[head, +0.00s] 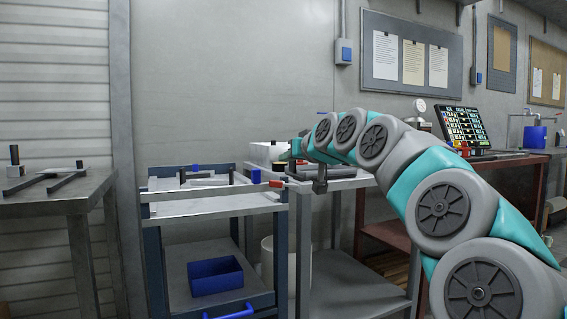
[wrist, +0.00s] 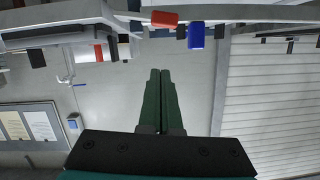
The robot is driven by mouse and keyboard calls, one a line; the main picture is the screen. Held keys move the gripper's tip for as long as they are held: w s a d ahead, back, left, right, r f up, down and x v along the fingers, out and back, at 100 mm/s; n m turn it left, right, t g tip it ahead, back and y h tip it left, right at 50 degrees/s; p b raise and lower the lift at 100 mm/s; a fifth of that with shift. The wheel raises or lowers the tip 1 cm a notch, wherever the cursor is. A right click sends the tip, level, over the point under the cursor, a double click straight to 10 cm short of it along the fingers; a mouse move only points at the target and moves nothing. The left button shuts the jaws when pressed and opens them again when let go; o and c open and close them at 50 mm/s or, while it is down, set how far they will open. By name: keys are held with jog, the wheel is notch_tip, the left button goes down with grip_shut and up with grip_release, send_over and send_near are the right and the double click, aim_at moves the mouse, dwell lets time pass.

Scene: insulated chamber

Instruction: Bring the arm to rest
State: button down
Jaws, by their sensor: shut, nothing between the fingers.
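My arm (head: 440,208) reaches from the lower right of the head view toward the middle, over the workbenches. Its far end is small there, and I cannot make out the fingers clearly. In the wrist view my gripper (wrist: 160,72) shows two dark green fingers lying together, shut with nothing between them. The fingers point at a bare grey wall, and no object touches them in that view.
A cart (head: 214,205) with a blue bin (head: 215,276) on its lower shelf stands left of the arm's end. A grey table (head: 60,190) is at far left. A monitor (head: 465,127) stands on a bench behind the arm. Notice boards (head: 411,85) hang on the wall.

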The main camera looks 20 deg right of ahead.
jog(key=v, duration=0.7)
jog(key=s+a+f+n+g+y+p, duration=0.1)
jog(key=s+a+f+g+p, duration=0.25)
jog(key=s+a+f, duration=0.4)
jog(key=s+a+f+n+g+p, duration=0.2)
jog(key=s+a+f+g, duration=0.2)
jog(key=a+f, duration=0.65)
jog(key=s+f+g+p, duration=0.1)
jog(key=s+f+g, duration=0.2)
jog(key=s+f, duration=0.3)
jog(key=s+d+f+m+g+h+p, duration=0.1)
jog(key=s+f+g, duration=0.2)
jog(key=s, duration=0.9)
jog(key=s+d+f+m+g+h+p, duration=0.1)
jog(key=s+f+g+p, duration=0.1)
jog(key=s+f, duration=0.7)
jog(key=shift+s+f+g, duration=0.4)
jog(key=shift+g, duration=0.35)
jog(key=shift+d, duration=0.1)
